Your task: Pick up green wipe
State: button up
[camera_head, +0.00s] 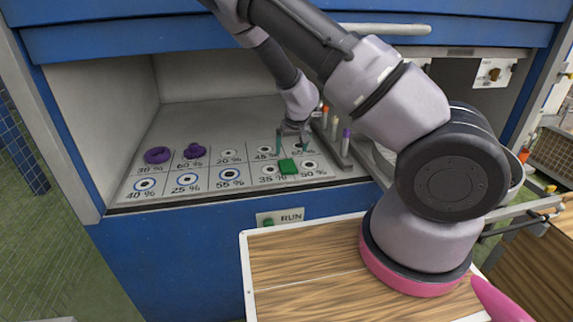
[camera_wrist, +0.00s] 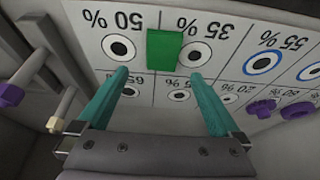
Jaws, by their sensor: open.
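The green wipe (camera_head: 288,167) is a small flat green block lying on the white marked board, between the 35 % and 50 % cells. In the wrist view the green wipe (camera_wrist: 163,50) lies beyond my fingertips, near the line between those two cells. My gripper (camera_head: 292,140) is inside the cabinet, just behind the wipe in the head view. In the wrist view my gripper (camera_wrist: 159,73) shows two teal fingers spread wide with nothing between them. The wipe is apart from both fingers.
The white board (camera_head: 210,157) has ringed percentage cells. Purple pieces (camera_head: 157,155) (camera_head: 195,151) sit on the 30 % and 60 % cells. A rack (camera_head: 335,142) with several capped tubes stands close right of my gripper. The cabinet wall (camera_head: 100,120) bounds the left.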

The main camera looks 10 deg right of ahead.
aim_at(288, 165)
jog(key=x, duration=0.9)
jog(key=shift+a, duration=0.25)
jog(key=c, duration=1.4)
jog(key=shift+o, duration=0.2)
